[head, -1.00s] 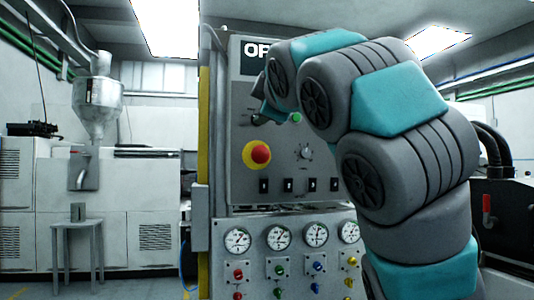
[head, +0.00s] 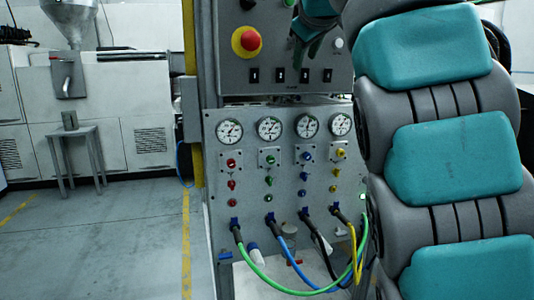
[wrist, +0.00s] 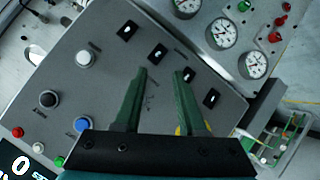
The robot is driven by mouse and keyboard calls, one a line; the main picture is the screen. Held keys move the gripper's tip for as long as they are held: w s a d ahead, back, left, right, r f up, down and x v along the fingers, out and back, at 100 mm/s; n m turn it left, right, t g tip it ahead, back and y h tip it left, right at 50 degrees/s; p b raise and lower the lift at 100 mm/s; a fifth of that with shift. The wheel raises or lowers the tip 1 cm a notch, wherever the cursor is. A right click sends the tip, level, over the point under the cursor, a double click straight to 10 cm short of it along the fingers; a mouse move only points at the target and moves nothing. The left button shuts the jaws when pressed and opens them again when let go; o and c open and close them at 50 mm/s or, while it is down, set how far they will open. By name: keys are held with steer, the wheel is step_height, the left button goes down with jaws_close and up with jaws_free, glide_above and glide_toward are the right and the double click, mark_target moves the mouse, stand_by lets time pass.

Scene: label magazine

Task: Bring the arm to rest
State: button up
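My gripper (head: 312,40) is in front of the upper control panel in the head view, partly cut off by the top edge. My teal and grey arm fills the right side of that view. In the wrist view my gripper (wrist: 161,76) shows two dark green fingers with a gap between them and nothing in it. The fingers point across the grey control panel (wrist: 110,70) with its black switches and coloured buttons. I cannot tell how far the fingertips are from the panel.
A red emergency button (head: 249,39) is left of the gripper. Below are several gauges (head: 269,128) and coloured hoses (head: 285,252). A small stool (head: 75,134) stands at left before white machines. The floor (head: 110,235) at lower left is clear.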

steer(key=s+d+f+m+g, duration=0.2)
steer(key=s+d+f, duration=0.15)
steer(key=f, duration=0.55)
steer(key=s+d+f+m+g, duration=0.25)
steer(key=s+f, duration=0.25)
steer(key=f, duration=0.4)
steer(key=s+d+f+m+g, duration=0.2)
steer(key=s+f+g, duration=0.15)
steer(key=f, duration=0.55)
steer(key=s+a+f+m+g, duration=0.1)
steer(key=s+f+g, duration=0.5)
steer(key=s+f, duration=1.9)
steer(key=s, duration=0.4)
steer(key=shift+f, duration=0.3)
steer(key=shift+m, duration=0.25)
